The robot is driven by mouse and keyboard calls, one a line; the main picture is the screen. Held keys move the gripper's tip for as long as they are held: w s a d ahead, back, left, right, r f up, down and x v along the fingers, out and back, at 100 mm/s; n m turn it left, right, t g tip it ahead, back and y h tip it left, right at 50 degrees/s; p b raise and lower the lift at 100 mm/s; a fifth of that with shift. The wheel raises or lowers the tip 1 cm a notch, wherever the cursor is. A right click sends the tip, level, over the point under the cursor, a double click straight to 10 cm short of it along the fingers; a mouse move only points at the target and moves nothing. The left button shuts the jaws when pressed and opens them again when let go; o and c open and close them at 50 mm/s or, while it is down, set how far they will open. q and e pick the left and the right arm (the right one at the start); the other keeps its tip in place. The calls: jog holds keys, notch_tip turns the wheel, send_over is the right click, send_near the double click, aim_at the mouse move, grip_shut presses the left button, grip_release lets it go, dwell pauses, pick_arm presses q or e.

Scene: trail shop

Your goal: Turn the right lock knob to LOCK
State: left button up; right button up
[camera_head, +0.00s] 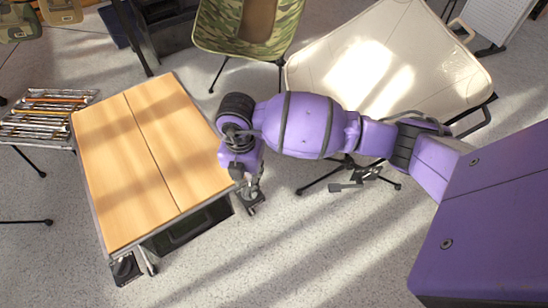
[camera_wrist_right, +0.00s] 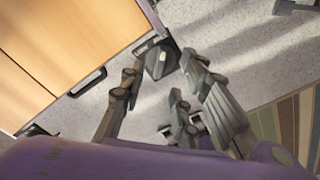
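A wood-topped table (camera_head: 150,150) with a metal frame stands at the left in the head view. The right lock knob (camera_wrist_right: 161,58), a dark round piece, sits at the table's corner in the right wrist view. My right gripper (camera_wrist_right: 163,78) is open there, its grey fingers on either side of the knob with gaps visible; I cannot tell whether any finger touches it. In the head view my right gripper (camera_head: 250,195) points down beside the table's right edge and hides that corner. The knob's LOCK marking is not legible. My left gripper is not in view.
A dark corner fitting (camera_head: 126,268) is at the table's near left corner. A black handle (camera_wrist_right: 88,82) lies along the table's side. The speckled floor in front is clear.

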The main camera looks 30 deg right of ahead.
aim_at(248, 189)
notch_tip(248, 189, down, 4)
jog(key=shift+r+b, duration=0.25)
jog(key=shift+b, duration=0.25)
jog(key=shift+f, duration=0.35)
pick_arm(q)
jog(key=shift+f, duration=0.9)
pick_arm(e)
jog(key=shift+r, duration=0.1)
grip_shut()
jog(key=shift+r+n+p, duration=0.2)
jog(key=shift+n+p, duration=0.2)
jog(key=shift+n, duration=0.2)
jog(key=shift+w+n+p, duration=0.1)
jog(key=shift+n+p, duration=0.3)
jog(key=shift+n, duration=0.3)
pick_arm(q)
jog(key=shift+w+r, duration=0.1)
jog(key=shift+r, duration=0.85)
pick_arm(e)
jog(key=shift+f, duration=0.15)
